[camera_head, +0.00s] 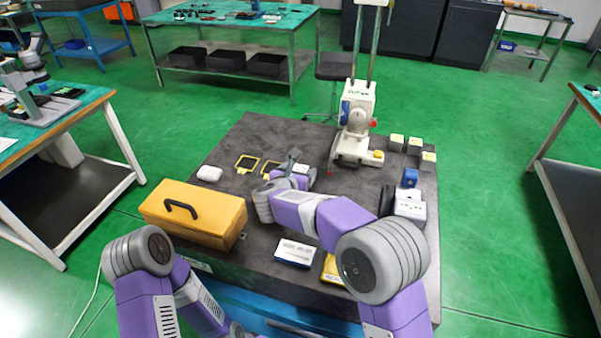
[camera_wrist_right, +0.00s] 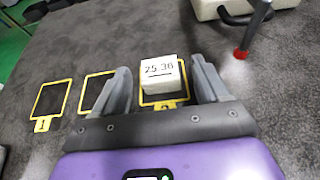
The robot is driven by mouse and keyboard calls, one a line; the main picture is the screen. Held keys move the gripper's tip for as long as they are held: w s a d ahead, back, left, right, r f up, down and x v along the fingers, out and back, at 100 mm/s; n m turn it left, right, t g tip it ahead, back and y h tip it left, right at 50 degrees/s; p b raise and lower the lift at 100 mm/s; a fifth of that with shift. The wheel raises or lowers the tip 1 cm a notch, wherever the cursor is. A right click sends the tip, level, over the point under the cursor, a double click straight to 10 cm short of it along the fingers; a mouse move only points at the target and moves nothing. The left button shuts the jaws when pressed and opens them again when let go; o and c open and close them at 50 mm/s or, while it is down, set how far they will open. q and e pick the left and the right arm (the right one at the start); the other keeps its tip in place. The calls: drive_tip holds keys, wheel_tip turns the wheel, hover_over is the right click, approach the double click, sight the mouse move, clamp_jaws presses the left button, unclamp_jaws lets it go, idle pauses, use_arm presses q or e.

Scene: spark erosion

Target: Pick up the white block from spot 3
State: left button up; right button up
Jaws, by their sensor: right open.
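The white block (camera_wrist_right: 159,73) is marked "25.36" and stands on the third yellow-framed spot (camera_wrist_right: 166,103), the rightmost of three in the right wrist view. My right gripper (camera_wrist_right: 163,76) is open, with one finger on each side of the block and a visible gap on both sides. In the head view my right gripper (camera_head: 294,159) is over the middle of the dark table, and the block is largely hidden by it. My left arm shows at the lower left of the head view, but its gripper cannot be seen.
Two empty yellow-framed spots, the first (camera_wrist_right: 51,105) and the second (camera_wrist_right: 92,92), lie left of the block. A yellow toolbox (camera_head: 194,218) is at the table's left front. A white machine (camera_head: 356,130) stands behind. Several small blocks (camera_head: 414,146) are at the back right.

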drive_tip(key=shift+w, duration=0.1)
drive_tip(key=c, duration=1.3)
drive_tip(key=shift+r, duration=0.1)
